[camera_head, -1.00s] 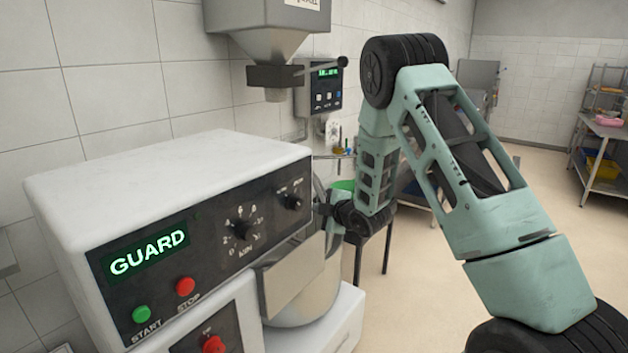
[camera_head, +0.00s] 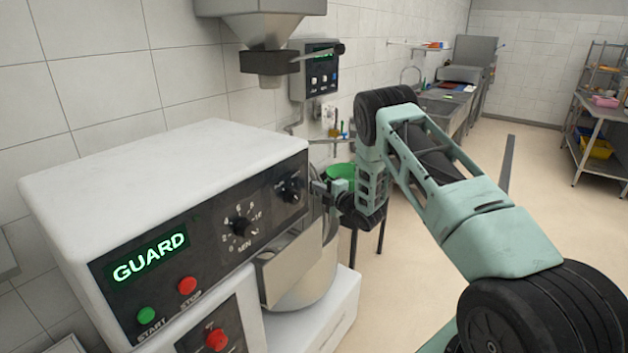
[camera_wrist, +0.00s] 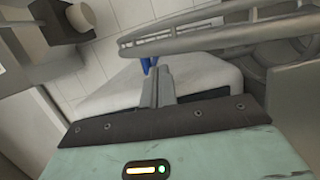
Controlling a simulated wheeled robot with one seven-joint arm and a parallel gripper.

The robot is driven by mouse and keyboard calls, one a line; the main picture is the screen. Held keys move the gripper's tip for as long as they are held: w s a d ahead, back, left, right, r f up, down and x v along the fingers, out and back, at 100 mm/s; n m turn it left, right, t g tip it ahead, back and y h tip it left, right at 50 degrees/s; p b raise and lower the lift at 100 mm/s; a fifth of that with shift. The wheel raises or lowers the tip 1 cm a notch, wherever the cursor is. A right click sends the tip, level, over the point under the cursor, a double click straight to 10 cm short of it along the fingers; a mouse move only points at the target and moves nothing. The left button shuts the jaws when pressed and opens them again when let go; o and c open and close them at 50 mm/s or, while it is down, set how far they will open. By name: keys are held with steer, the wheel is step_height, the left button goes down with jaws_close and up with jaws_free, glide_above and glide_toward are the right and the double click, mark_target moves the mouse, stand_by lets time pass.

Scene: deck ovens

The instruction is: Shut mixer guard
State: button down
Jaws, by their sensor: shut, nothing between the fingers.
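The white mixer (camera_head: 165,170) stands at the left in the head view, its green display (camera_head: 148,257) reading GUARD. Its steel bowl (camera_head: 312,275) shows below the head, partly behind a grey plate. The wire guard (camera_wrist: 215,35) curves across the upper right of the wrist view; its angle is hard to tell. My gripper (camera_wrist: 158,78) is shut and empty, just below the guard's bars in that picture; I cannot tell whether they touch. A small blue part (camera_wrist: 149,64) shows by the fingertips.
A steel hopper (camera_head: 265,30) and a wall control box (camera_head: 315,75) are above and behind the mixer. A green bowl (camera_head: 341,171) is beyond my wrist. A counter with a sink is at the back; a shelf rack (camera_head: 590,120) is far right. The floor at right is clear.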

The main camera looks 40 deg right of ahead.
steer(key=shift+w+a+p, duration=0.15)
steer(key=shift+w+p, duration=0.2)
steer(key=shift+w, duration=0.95)
